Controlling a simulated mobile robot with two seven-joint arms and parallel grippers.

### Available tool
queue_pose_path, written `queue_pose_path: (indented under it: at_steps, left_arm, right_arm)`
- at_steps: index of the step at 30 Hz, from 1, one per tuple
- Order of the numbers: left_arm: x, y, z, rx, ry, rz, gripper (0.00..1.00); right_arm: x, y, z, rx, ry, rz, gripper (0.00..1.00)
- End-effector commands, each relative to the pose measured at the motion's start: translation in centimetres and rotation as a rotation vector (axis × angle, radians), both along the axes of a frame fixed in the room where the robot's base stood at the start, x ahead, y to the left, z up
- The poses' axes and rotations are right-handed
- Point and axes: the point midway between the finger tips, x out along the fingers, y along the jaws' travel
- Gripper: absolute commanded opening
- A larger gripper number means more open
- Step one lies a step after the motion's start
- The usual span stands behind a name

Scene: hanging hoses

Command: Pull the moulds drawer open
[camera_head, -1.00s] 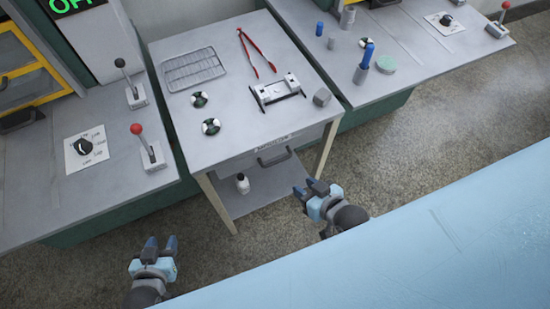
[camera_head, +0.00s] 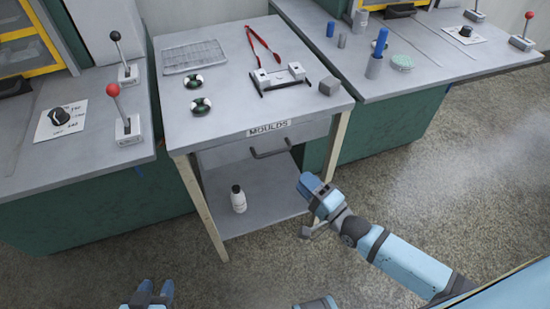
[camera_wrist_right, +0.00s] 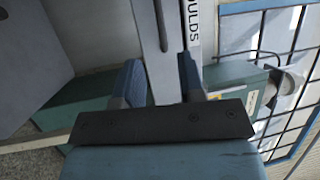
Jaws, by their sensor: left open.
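The moulds drawer (camera_head: 225,155) is under the top of the middle table and looks shut. Its dark bar handle (camera_head: 271,153) sits below the MOULDS label (camera_head: 269,128). My right gripper (camera_head: 309,184) is in front of the drawer, right of and below the handle in the head view, and apart from it. In the right wrist view its two fingers (camera_wrist_right: 160,82) are spread with nothing gripped; a dark bar that looks like the handle (camera_wrist_right: 161,25) lies beyond the gap. My left gripper (camera_head: 148,292) is open and empty at the bottom edge, far from the drawer.
A wire rack (camera_head: 194,56), red tongs (camera_head: 264,46) and a metal fixture (camera_head: 280,77) lie on the tabletop. A white bottle (camera_head: 238,199) stands on the lower shelf. Lever benches flank the table. The floor in front is clear.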

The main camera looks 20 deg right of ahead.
Motion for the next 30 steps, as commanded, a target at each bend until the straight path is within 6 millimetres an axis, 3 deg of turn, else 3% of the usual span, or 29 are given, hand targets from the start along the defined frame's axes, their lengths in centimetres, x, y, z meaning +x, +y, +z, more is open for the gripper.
queue_pose_path:
  at_steps: [9, 15, 21, 30]
  left_arm:
    - [0.1, -0.1, 0.0, -0.007, -0.01, 0.0, 0.43]
    - [0.1, -0.1, -0.1, -0.009, -0.013, -0.001, 0.43]
    - [0.1, -0.2, -0.1, -0.012, -0.013, -0.002, 0.43]
    - [0.1, -0.2, -0.1, -0.011, -0.011, -0.002, 0.43]
  right_arm:
    - [6.1, 2.9, 1.2, 0.001, -0.003, -0.001, 0.36]
    - [9.2, 4.2, 1.7, -0.001, -0.002, -0.001, 0.36]
    - [10.7, 4.9, 2.0, -0.003, 0.0, -0.001, 0.36]
    - [10.9, 5.0, 2.1, -0.003, 0.0, -0.001, 0.36]
